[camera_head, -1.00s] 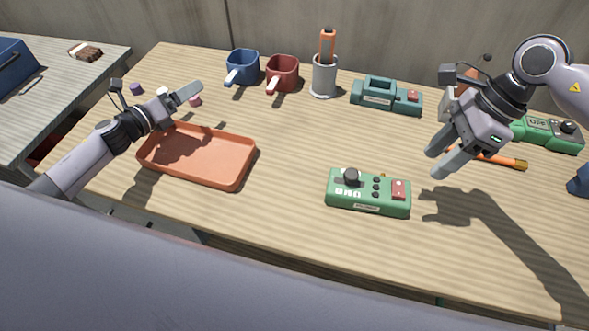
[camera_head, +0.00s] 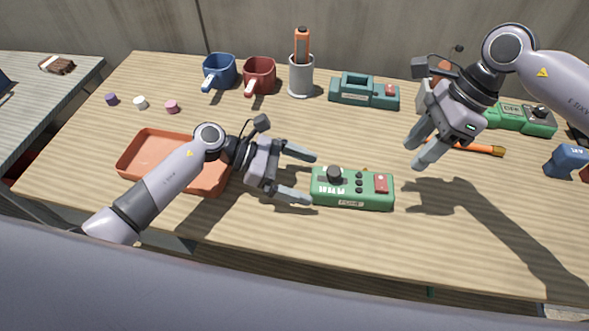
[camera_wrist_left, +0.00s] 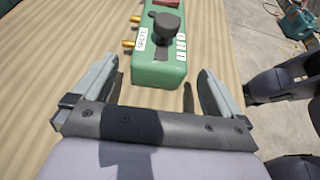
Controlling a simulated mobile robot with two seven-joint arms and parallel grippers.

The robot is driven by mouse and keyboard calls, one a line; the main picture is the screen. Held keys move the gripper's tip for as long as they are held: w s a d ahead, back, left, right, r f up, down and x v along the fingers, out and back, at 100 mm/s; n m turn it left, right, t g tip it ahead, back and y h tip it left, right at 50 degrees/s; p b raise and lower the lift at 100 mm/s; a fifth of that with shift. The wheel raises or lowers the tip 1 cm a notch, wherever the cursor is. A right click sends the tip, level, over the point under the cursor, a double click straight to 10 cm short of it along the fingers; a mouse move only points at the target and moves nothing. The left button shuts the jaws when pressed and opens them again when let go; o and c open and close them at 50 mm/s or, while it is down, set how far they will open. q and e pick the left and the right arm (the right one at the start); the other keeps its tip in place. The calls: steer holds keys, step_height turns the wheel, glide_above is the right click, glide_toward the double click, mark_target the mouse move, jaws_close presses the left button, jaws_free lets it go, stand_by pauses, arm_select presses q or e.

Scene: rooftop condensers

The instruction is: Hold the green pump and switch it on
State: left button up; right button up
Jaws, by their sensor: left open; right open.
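The green pump (camera_head: 352,200), a box with a black knob, small black buttons and a red switch (camera_head: 381,184), lies near the table's front middle. My left gripper (camera_head: 308,176) is open at its left end, fingers pointing at it. In the left wrist view the knob end of the pump (camera_wrist_left: 160,72) lies between and just ahead of the open fingertips (camera_wrist_left: 158,66); I see no clear contact. My right gripper (camera_head: 416,155) is open and empty, above the table to the pump's upper right.
An orange tray (camera_head: 140,172) lies under my left arm. Another green device (camera_head: 520,120) and an orange-handled tool (camera_head: 484,149) are at right.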

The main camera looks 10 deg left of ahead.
mark_target(327, 184)
arm_select(q)
steer(key=x, duration=0.6)
steer(key=c, duration=1.4)
steer(key=shift+c, duration=0.2)
arm_select(e)
jaws_close()
steer(key=a+r+m+h, duration=0.4)
steer(key=r+m, duration=0.2)
steer(key=m, duration=1.3)
